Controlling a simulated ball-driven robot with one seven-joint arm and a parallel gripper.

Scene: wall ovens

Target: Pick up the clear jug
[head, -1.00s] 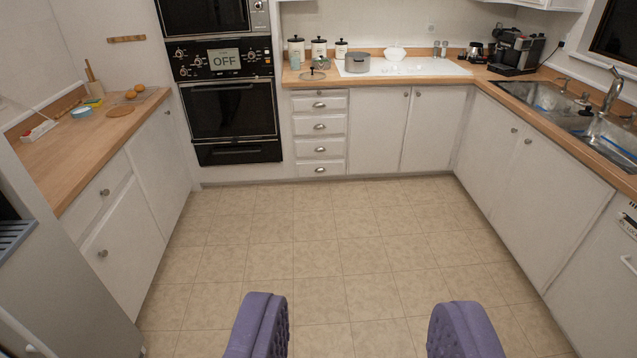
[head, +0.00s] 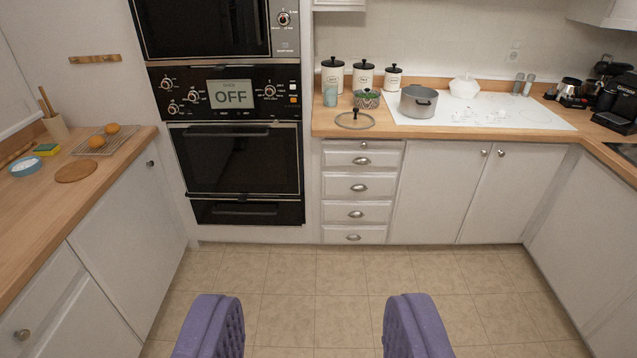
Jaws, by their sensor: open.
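My gripper (head: 314,300) shows as two purple padded fingers at the bottom of the head view. They are wide apart with only floor between them. I cannot clearly pick out a clear jug. A small dark-handled pot with a glassy look (head: 569,88) stands at the right end of the back counter, beside the black coffee machine (head: 616,100); it is too small to tell if it is the jug. A pale white vessel (head: 464,86) stands at the back of the white cooktop (head: 540,113). My gripper is well short of the back counter.
A grey pot (head: 418,101), a glass lid (head: 355,120) and white canisters (head: 363,76) stand on the back counter. Black wall ovens (head: 237,160) are left of it. A wooden counter (head: 100,180) runs along the left. The tiled floor (head: 310,270) ahead is clear.

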